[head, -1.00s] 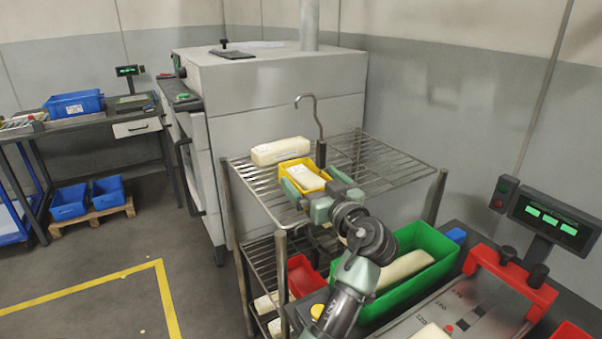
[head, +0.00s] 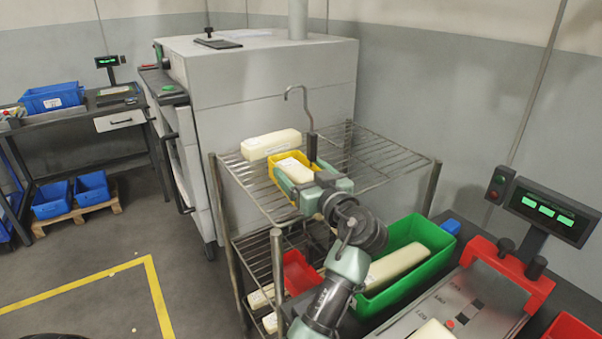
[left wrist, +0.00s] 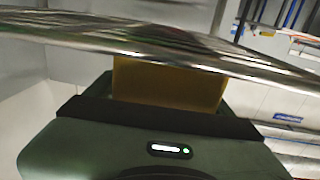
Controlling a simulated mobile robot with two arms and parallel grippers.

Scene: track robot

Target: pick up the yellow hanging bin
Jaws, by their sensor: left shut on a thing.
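The yellow bin (head: 275,162) is at the upper wire shelf in the head view, with a pale block (head: 293,169) in it. A grey metal hook with a dark lower part (head: 311,145) rises at its right side; I cannot tell whether they are joined. My left gripper (head: 305,181) is shut on the bin, with green fingers at its near side. In the left wrist view the bin's yellow wall (left wrist: 165,85) shows beyond the gripper body, and a shiny rack rail crosses in front of it. Whether the bin touches the shelf is unclear. My right gripper is not in view.
A long pale block (head: 270,144) lies on the shelf (head: 385,160) just behind the bin. A green bin (head: 425,235) stands to the right of my arm, and a red bin (head: 300,270) sits on the lower shelf. The shelf's right side is bare.

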